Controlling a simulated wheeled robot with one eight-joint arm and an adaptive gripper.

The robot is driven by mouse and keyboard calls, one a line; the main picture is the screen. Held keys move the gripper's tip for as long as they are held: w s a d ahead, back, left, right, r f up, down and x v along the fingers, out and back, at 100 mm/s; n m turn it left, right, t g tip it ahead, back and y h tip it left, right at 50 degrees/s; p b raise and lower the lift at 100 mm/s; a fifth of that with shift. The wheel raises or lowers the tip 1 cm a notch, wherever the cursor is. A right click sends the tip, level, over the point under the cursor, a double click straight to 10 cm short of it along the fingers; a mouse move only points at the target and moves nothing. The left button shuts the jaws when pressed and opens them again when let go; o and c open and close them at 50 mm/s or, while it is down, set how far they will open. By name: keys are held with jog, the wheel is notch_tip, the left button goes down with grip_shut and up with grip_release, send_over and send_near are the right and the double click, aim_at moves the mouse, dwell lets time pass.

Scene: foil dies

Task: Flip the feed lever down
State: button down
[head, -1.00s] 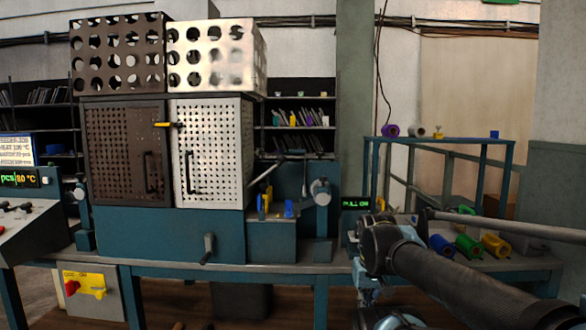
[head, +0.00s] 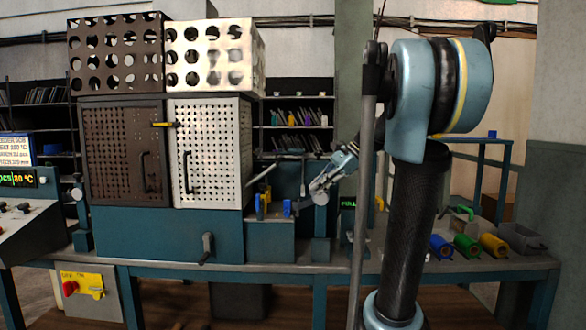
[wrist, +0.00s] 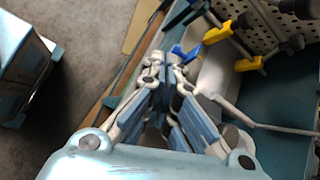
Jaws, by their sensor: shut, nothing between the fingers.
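A slanted grey lever (head: 262,174) rises up and to the right from the small teal station beside the perforated cabinet; I take it to be the feed lever, though no label shows. In the wrist view a long grey rod (wrist: 262,124), probably the same lever, runs right of my gripper, apart from the fingers. My gripper (head: 316,196) is right of the lever in the head view, shut and empty, pointing down and left. The fingertips (wrist: 163,62) show near a blue block (wrist: 184,53). That blue block also stands on the station (head: 287,208).
Yellow clips (wrist: 218,32) stand beyond the fingers. The perforated cabinet (head: 210,150) is left of the station, with a dark crank handle (head: 207,246) below. Blue, green and yellow spools (head: 466,246) lie on the right bench. My arm hides part of the bench.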

jog(key=w+r+m+y, duration=0.2)
jog(key=w+r+m, duration=0.1)
jog(key=w+r, duration=0.4)
jog(key=shift+w+d+m+y, duration=0.15)
jog(key=shift+w+m+y, duration=0.2)
jog(key=shift+w, duration=0.65)
jog(key=a+f, duration=0.1)
jog(key=a, duration=0.8)
jog(key=shift+a+f, duration=0.2)
jog(key=shift+w, duration=0.1)
